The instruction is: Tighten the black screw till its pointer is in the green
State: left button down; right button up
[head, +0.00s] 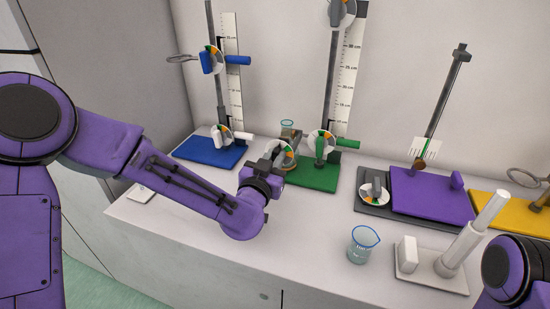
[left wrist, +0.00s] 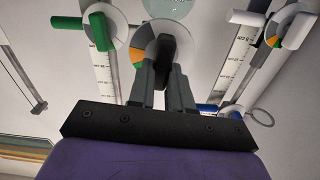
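The black screw (left wrist: 172,45) is a dark knob in front of a round dial (left wrist: 143,44) with orange and green parts. In the left wrist view it sits between the two fingers of my left gripper (left wrist: 166,80), which appear closed on its sides. The knob hides much of the dial, and I cannot make out the pointer. In the head view my left gripper (head: 272,168) reaches this dial (head: 284,152), between the blue and green stands, and hides the screw. My right gripper is out of view; only a bit of my right arm shows at the lower right.
The blue stand (head: 208,153) has white and blue screws. The green stand (head: 318,178) has a green screw. A beaker (head: 362,246) and a white stand (head: 430,277) are at the front. A purple base (head: 430,195) and a yellow base (head: 505,212) stand right.

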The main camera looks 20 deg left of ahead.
pick_arm(q)
jog(key=shift+d+r+m, duration=0.1)
jog(key=shift+m, duration=0.3)
jog(key=shift+m+p, duration=0.35)
jog(key=shift+m, duration=0.55)
jog(key=shift+d+f+m, duration=0.15)
jog(key=shift+f+m, duration=0.05)
jog(key=shift+m, duration=1)
